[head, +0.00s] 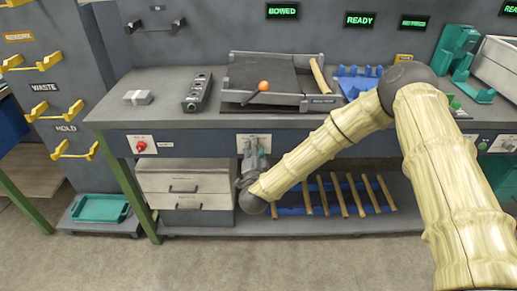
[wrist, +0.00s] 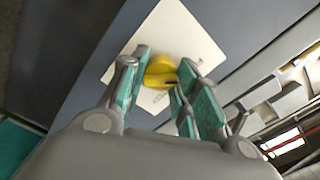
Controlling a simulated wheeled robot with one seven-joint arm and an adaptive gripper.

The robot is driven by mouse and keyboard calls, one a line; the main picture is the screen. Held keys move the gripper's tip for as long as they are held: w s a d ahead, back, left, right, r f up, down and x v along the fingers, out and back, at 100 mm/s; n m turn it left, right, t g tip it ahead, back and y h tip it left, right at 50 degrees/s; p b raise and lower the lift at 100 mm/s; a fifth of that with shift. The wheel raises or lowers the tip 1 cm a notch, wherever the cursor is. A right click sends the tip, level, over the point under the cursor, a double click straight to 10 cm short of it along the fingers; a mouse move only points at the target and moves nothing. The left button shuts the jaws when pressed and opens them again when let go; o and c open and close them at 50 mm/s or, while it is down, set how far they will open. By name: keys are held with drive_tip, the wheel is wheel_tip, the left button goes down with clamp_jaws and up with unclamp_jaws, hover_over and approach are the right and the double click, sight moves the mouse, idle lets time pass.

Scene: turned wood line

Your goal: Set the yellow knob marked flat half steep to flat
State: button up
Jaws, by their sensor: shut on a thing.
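The yellow knob (wrist: 160,68) sits on a white plate (wrist: 184,28) on the bench's grey front. In the head view the same plate (head: 245,138) shows just above my gripper (head: 254,158), and the knob is hidden there. In the wrist view my gripper (wrist: 164,82) has its green-padded fingers on either side of the knob, shut on it. The knob has a dark mark or slot on its lower right side. The flat, half and steep marks cannot be read, so I cannot tell its setting.
A red knob (head: 141,146) on its own plate is further left on the bench front. White drawers (head: 185,180) stand below on the left. A blue rack with wooden rods (head: 335,198) lies on the lower shelf, behind my arm. Open floor lies in front.

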drive_tip(key=n, duration=0.3)
drive_tip(key=shift+a+n+p, duration=0.1)
drive_tip(key=shift+n+p, duration=0.2)
idle(0.5)
drive_tip(key=o, duration=1)
drive_tip(key=s, duration=1.2)
